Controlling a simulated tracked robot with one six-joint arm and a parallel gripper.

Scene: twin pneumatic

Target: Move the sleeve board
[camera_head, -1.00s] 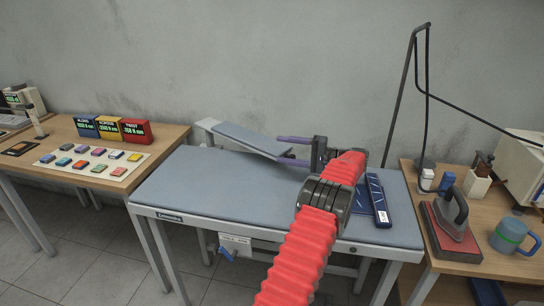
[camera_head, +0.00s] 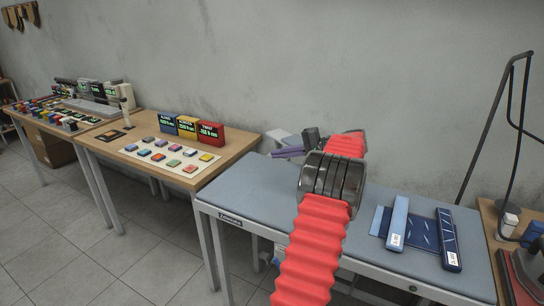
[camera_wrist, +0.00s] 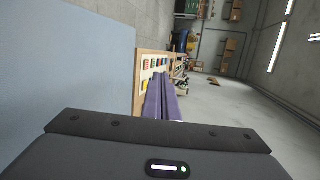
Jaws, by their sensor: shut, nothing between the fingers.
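Contact with the board is not clear.
Folded blue cloths (camera_head: 423,232) lie on the table's right. Left is a wooden desk (camera_head: 235,150) with coloured blocks and three display boxes (camera_head: 187,127). An iron (camera_head: 535,268) and a cord stand (camera_head: 490,130) are at the right. The wall is close behind.

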